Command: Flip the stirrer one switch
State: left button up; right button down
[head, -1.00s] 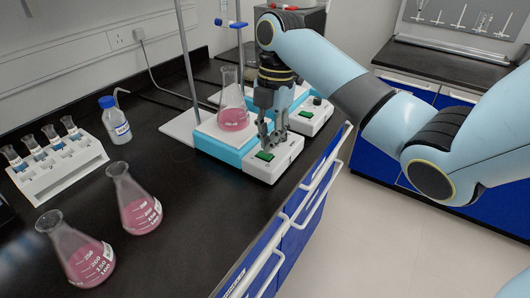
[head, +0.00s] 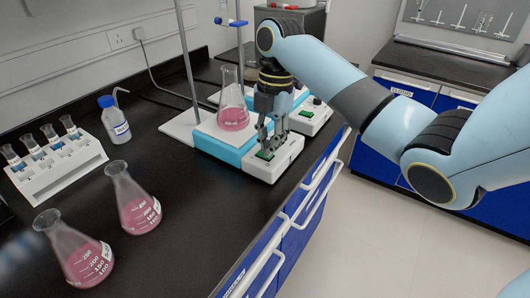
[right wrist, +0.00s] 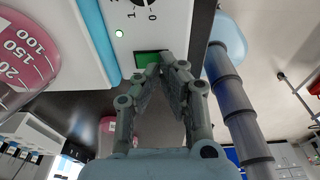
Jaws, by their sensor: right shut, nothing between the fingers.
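The nearer stirrer (head: 222,149) is a white and light-blue unit on the black bench, with a flask of pink liquid (head: 232,118) on its plate. Its white front panel (head: 285,158) carries a small green rectangle (head: 264,155). My left gripper is out of view.
A second stirrer (head: 314,117) stands just behind. Two flasks of pink liquid (head: 138,212) (head: 82,262), a tube rack (head: 62,171) and a wash bottle (head: 115,130) stand on the left. A metal rod (head: 188,60) rises behind the stirrer. The bench edge and blue cabinets (head: 290,242) are close on the right.

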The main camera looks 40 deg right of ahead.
jog(key=shift+f, duration=0.55)
notch_tip(320, 180, up, 7)
jog(key=p, duration=0.7)
jog(key=shift+r+p, duration=0.1)
jog(key=shift+p, duration=0.3)
dwell(0.4)
